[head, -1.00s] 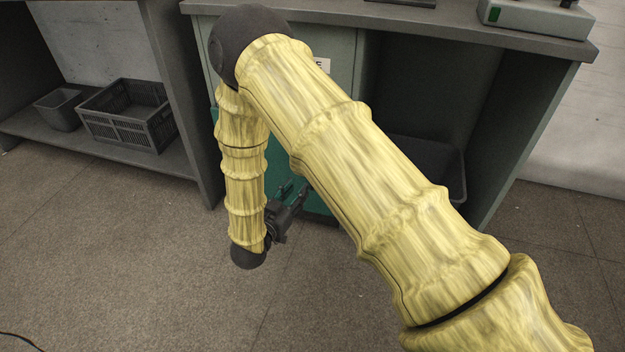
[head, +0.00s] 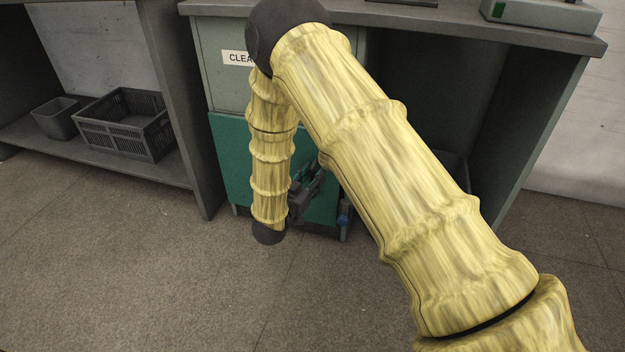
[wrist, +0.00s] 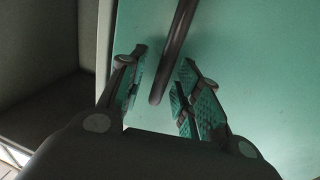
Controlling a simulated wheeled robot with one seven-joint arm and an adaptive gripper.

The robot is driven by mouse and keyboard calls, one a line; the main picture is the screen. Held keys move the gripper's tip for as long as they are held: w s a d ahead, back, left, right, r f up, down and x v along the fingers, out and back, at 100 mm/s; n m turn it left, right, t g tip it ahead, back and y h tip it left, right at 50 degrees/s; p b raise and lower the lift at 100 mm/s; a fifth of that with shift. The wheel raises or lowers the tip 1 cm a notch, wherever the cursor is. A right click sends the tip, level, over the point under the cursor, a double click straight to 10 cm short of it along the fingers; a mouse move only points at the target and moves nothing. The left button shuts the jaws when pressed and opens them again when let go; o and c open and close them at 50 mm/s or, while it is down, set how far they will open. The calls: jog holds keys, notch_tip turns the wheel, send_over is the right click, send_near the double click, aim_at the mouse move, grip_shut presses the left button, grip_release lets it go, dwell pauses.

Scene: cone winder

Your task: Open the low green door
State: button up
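The low green door (head: 230,157) is the lower front of the cabinet under the bench, partly hidden behind my arm in the head view. It fills most of the wrist view (wrist: 270,60) and looks closed. A dark bar handle (wrist: 175,48) stands on the door, and its lower end lies between my fingers in the wrist view. My gripper (wrist: 160,85) is open, with one finger on each side of the handle and a gap on both sides. In the head view my gripper (head: 312,180) is close in front of the door, partly hidden by my arm.
A grey panel with a partly covered label (head: 237,58) is above the door. An open bay with a dark bin (head: 456,172) is right of the cabinet. A shelf at left holds a black crate (head: 125,125) and a small bin (head: 56,118). The floor in front is clear.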

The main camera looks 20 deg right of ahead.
jog(key=shift+w+d, duration=0.1)
grip_shut()
dwell(0.3)
